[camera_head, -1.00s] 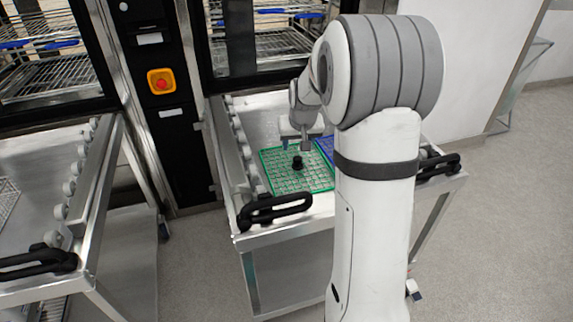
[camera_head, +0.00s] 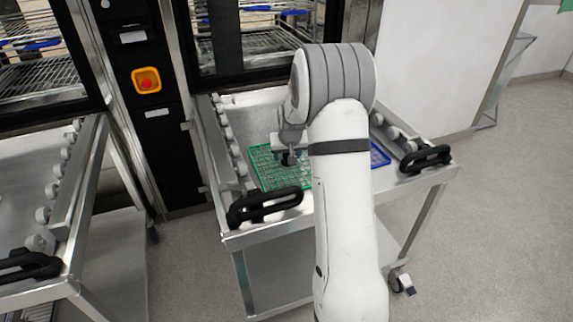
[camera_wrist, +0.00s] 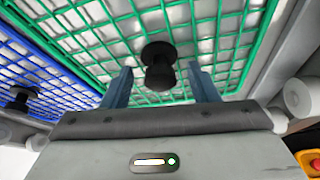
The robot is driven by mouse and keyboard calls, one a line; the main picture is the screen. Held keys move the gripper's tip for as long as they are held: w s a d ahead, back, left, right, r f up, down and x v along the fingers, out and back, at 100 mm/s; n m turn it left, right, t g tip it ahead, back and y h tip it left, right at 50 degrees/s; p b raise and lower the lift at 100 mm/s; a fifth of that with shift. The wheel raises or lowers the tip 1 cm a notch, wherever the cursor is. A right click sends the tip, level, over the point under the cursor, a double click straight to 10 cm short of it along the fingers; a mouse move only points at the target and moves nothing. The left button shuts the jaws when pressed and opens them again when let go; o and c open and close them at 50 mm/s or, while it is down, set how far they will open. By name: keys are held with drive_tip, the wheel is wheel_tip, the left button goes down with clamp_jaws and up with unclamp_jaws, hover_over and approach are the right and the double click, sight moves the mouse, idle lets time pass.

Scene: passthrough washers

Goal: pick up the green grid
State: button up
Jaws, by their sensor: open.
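The green grid (camera_head: 265,169) lies flat on the steel cart's top, partly hidden by my arm. A black knob (camera_wrist: 159,67) stands up from it in the wrist view, where the green grid (camera_wrist: 215,30) fills the upper middle. My gripper (camera_wrist: 162,84) is open, with one blue-grey finger on each side of the knob and gaps between. In the head view my gripper (camera_head: 289,158) is low over the grid at the knob. I cannot tell whether the fingers touch the grid.
A blue grid (camera_head: 379,155) with its own black knob (camera_wrist: 20,97) lies beside the green one. The cart (camera_head: 240,118) has roller rails and black handles (camera_head: 265,206). Washer openings stand behind, and another cart (camera_head: 60,225) is at left.

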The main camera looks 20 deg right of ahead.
drive_tip(key=shift+c, duration=0.3)
clamp_jaws()
drive_tip(key=shift+r, duration=0.1)
